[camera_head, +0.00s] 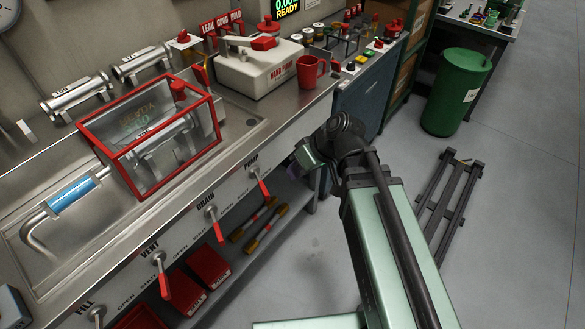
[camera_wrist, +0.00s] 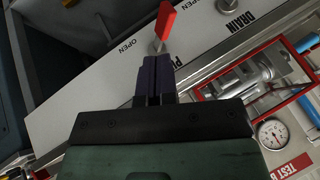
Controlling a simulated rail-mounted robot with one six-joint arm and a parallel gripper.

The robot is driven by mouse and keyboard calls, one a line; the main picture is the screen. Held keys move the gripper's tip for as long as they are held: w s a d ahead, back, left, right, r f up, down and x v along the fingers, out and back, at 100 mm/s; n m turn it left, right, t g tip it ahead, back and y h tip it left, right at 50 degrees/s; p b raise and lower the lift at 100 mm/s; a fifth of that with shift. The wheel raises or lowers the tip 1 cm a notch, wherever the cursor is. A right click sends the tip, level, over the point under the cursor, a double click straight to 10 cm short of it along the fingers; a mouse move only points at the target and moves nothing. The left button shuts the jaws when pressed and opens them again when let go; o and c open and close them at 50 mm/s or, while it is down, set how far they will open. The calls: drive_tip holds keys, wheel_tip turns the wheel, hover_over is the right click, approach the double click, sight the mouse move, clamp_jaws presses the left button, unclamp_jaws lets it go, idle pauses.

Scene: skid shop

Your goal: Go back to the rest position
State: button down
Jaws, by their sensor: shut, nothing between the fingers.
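My gripper (camera_wrist: 156,60) shows in the wrist view with its two dark purple fingers together and nothing between them. A lever with a red handle (camera_wrist: 166,20) shows just beyond the fingertips; I cannot tell whether they touch it. In the head view my arm reaches over the floor in front of the bench, and the gripper is mostly hidden behind the wrist. The PUMP lever (camera_head: 263,186) on the bench front stands to the left of my wrist. The DRAIN lever (camera_head: 215,224) and VENT lever (camera_head: 162,276) are further left.
The steel bench (camera_head: 225,165) carries a red-framed clear box (camera_head: 150,140), a hand pump (camera_head: 255,70) and a red mug (camera_head: 309,70). Red bins (camera_head: 208,266) sit on the shelf below.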

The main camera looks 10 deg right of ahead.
drive_tip(key=s+d+r+m+h+p, duration=0.2)
drive_tip(key=d+m+h+p, duration=0.1)
drive_tip(key=d+p, duration=0.1)
drive_tip(key=s+d+r+m+g+h+p, duration=0.1)
drive_tip(key=d+r+m+h+p, duration=0.2)
drive_tip(key=d+m+h+p, duration=0.1)
drive_tip(key=d+p, duration=0.1)
drive_tip(key=d, duration=0.1)
drive_tip(key=shift+s+d+r, duration=0.3)
drive_tip(key=shift+s+d, duration=0.05)
drive_tip(key=shift+d, duration=0.05)
idle(0.5)
